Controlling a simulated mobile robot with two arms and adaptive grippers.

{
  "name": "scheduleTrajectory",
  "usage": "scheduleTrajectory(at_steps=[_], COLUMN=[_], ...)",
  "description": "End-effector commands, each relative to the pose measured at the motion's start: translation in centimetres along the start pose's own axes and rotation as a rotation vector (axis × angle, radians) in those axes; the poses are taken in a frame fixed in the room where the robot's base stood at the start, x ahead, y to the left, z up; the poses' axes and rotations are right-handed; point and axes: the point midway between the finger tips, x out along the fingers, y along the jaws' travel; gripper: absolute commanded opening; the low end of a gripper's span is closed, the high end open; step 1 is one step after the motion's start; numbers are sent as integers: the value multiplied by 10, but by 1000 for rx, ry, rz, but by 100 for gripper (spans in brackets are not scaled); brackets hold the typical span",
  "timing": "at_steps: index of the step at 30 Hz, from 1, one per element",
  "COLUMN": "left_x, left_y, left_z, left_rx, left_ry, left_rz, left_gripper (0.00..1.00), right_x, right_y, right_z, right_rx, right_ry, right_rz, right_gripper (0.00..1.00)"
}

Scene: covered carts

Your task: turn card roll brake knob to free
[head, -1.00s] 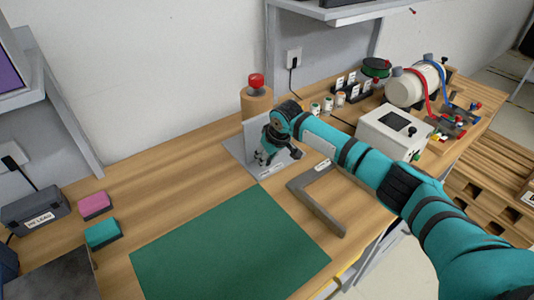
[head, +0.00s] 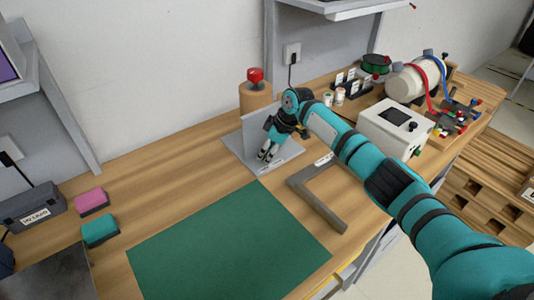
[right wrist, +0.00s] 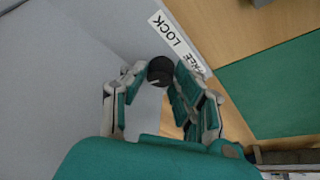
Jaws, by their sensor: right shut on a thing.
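The brake knob (right wrist: 160,70) is small, round and dark, beside a white label (right wrist: 180,42) reading LOCK and FREE in the right wrist view. My right gripper (right wrist: 159,74) has its fingers on both sides of the knob, shut on it. A faint light mark shows on the knob, but its exact setting is unclear. In the head view my right gripper (head: 266,153) is at the front of the grey bracket (head: 235,150) and hides the knob. The brown card roll (head: 254,97) with a red top (head: 255,76) stands behind the bracket. My left gripper is out of view.
A green mat (head: 230,245) lies in front, and a grey angled frame (head: 320,200) lies to the right. A white box (head: 393,130) and a cream cylinder (head: 413,82) stand farther right. Pink (head: 91,201) and teal (head: 100,230) blocks are at left.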

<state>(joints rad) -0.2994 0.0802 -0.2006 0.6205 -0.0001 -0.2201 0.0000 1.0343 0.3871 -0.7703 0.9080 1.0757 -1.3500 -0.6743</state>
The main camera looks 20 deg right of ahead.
Motion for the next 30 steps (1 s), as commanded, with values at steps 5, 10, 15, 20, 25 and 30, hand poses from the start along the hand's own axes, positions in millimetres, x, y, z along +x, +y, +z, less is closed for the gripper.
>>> scheduleTrajectory(at_steps=[5,10,15,20,25,30], left_x=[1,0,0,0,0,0], left_y=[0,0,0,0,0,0], left_z=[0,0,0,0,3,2], left_rx=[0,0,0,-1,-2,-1], left_ry=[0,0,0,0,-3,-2], left_rz=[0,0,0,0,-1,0], left_gripper=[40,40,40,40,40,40], right_x=[-1,-1,-1,-1,-4,-26], right_y=[0,0,0,0,0,1], right_z=[-1,-1,-1,-1,0,0], right_rx=[-9,-9,-9,-8,-8,-10], right_ry=[2,2,2,1,1,3], right_rz=[-2,-2,-2,-2,-2,1], right_gripper=[0,0,36,38,38,38])
